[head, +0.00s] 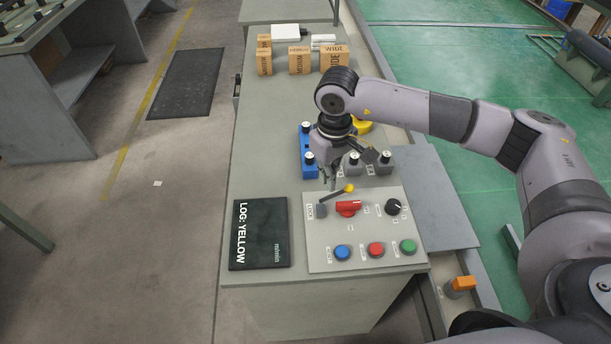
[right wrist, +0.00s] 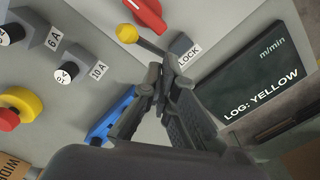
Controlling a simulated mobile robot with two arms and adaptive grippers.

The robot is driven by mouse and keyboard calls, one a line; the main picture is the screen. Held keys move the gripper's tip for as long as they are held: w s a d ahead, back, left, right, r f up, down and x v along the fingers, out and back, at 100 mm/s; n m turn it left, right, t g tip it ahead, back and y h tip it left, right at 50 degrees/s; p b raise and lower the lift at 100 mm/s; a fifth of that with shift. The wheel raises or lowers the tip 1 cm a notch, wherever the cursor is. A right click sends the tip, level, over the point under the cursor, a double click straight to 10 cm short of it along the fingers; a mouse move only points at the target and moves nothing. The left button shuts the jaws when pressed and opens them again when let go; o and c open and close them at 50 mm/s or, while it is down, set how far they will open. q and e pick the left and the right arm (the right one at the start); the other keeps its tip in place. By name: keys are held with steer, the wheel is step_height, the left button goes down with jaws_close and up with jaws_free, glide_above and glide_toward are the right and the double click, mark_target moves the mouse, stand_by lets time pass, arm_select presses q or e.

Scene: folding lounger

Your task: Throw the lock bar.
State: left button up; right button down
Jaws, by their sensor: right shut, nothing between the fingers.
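The lock bar (head: 335,195) is a short dark lever with a yellow knob (head: 349,188), beside the LOCK label on the grey control panel (head: 330,236). In the right wrist view the yellow knob (right wrist: 127,33) and the LOCK label (right wrist: 189,56) lie just beyond my fingertips. My right gripper (head: 331,184) is shut and empty, pointing down just behind the lever. In the right wrist view its fingertips (right wrist: 160,76) are together close to the lever; I cannot tell whether they touch it. My left gripper is not in view.
A red switch (head: 348,208), a black knob (head: 393,207) and blue, red and green buttons (head: 375,249) share the panel. A blue block (head: 305,150) and grey blocks stand behind. A black LOG: YELLOW board (head: 260,234) lies left. Cardboard boxes (head: 300,60) stand at the far end.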

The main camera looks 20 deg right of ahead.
mark_target(324, 198)
steer(key=r, duration=0.2)
steer(key=r+p, duration=0.1)
steer(key=r, duration=0.1)
steer(key=a+r+p, duration=0.1)
steer(key=r, duration=0.1)
steer(key=shift+w, duration=0.1)
steer(key=shift+f, duration=0.15)
stand_by(0.5)
